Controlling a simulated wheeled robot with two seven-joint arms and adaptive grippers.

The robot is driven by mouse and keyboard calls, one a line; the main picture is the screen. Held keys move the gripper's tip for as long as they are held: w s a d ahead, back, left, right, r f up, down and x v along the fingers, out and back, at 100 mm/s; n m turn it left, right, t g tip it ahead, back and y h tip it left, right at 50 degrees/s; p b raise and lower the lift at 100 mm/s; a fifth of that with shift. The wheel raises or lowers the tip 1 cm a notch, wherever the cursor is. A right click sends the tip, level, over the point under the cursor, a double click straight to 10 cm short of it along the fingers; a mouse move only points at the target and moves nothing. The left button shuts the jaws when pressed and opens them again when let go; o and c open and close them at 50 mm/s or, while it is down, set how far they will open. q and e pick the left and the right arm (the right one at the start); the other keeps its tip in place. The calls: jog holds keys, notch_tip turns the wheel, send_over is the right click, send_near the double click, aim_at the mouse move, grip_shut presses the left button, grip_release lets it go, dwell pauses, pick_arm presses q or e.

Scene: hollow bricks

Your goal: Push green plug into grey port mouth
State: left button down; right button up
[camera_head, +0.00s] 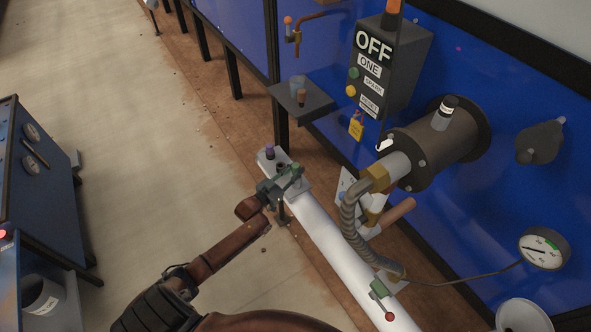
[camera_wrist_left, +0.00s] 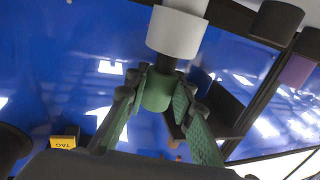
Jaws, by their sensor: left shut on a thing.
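The green plug (camera_wrist_left: 157,90) is between the fingertips of my left gripper (camera_wrist_left: 158,84), which is shut on it. In the wrist view a light grey cylinder, the grey port (camera_wrist_left: 175,32), is directly beyond the plug, in line with it. A short dark piece shows between them; I cannot tell how deep the plug sits. In the head view my left gripper (camera_head: 283,181) is at the far end of the white beam, where a bit of green (camera_head: 296,168) shows; the port mouth is hidden there. My right gripper is not in view.
A purple plug (camera_head: 269,151) stands near the gripper on the white beam (camera_head: 332,232); it also shows in the wrist view (camera_wrist_left: 297,70). Beside it there is a dark cylinder (camera_wrist_left: 278,20). A small shelf (camera_head: 302,104) and hose (camera_head: 352,220) are near. Open floor lies left.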

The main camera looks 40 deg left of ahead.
pick_arm(q)
jog(key=shift+f+b, duration=0.7)
jog(key=shift+f, duration=0.45)
jog(key=c, duration=1.6)
grip_release()
jog(key=shift+r, duration=0.1)
jog(key=shift+s, duration=0.1)
jog(key=s, duration=0.4)
jog(key=s+a, duration=0.1)
jog(key=s, duration=0.6)
jog(key=shift+s+a, duration=0.25)
jog(key=shift+s, duration=0.1)
